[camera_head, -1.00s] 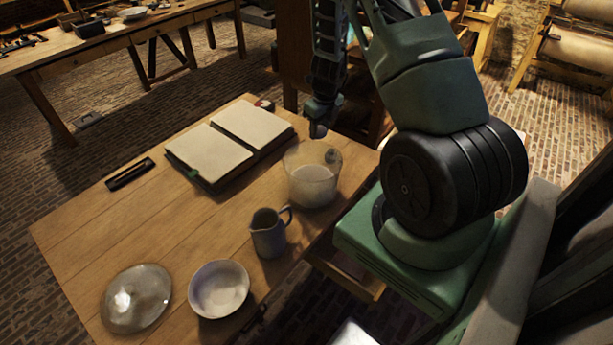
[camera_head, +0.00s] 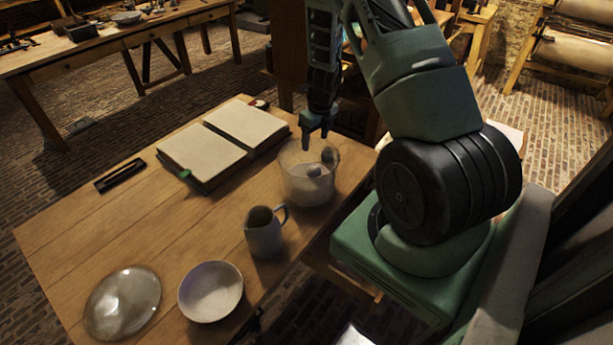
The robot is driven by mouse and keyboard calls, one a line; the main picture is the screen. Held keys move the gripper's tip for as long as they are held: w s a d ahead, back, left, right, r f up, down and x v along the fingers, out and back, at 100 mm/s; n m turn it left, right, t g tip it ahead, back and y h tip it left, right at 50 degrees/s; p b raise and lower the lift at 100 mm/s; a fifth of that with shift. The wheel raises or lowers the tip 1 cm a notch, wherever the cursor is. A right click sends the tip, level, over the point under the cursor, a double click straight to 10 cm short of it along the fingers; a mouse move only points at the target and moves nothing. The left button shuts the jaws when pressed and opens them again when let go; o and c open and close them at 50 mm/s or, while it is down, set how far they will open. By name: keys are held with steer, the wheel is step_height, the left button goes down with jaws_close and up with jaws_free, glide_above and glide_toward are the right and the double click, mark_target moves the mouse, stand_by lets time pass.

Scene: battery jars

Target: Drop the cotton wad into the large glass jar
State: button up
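The large glass jar (camera_head: 296,192) stands upright on the wooden table, near its right edge, with a pale filling in its lower part. My gripper (camera_head: 316,140) points down over the jar's mouth, its two fingers apart with nothing visible between them. A small grey lump, which looks like the cotton wad (camera_head: 314,170), is seen through the jar below the fingertips. It appears to be inside, on or just above the pale filling; I cannot tell whether it has settled. A darker round spot shows at the jar's right side, too unclear to name.
A grey jug (camera_head: 263,235), a white bowl (camera_head: 211,292) and a round glass lid (camera_head: 122,303) stand nearer on the table (camera_head: 110,230).

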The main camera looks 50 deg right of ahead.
step_height(320, 180, up, 17)
steer(key=s+b, duration=0.1)
steer(key=s, duration=0.1)
steer(key=shift+r, duration=0.15)
stand_by(0.3)
steer(key=shift+a, duration=0.15)
stand_by(0.3)
steer(key=s+a+n+g+y+b, duration=0.1)
steer(key=s+a+n+y+b, duration=0.15)
steer(key=a+n, duration=2.2)
steer(key=s+a+n+h+b, duration=0.1)
steer(key=s+a+n+b, duration=0.1)
steer(key=s+a+n, duration=1.6)
steer(key=shift+s+a+n+h, duration=0.15)
steer(key=shift+a+n+h, duration=0.2)
steer(key=shift+a+n, duration=0.55)
steer(key=shift+d, duration=0.2)
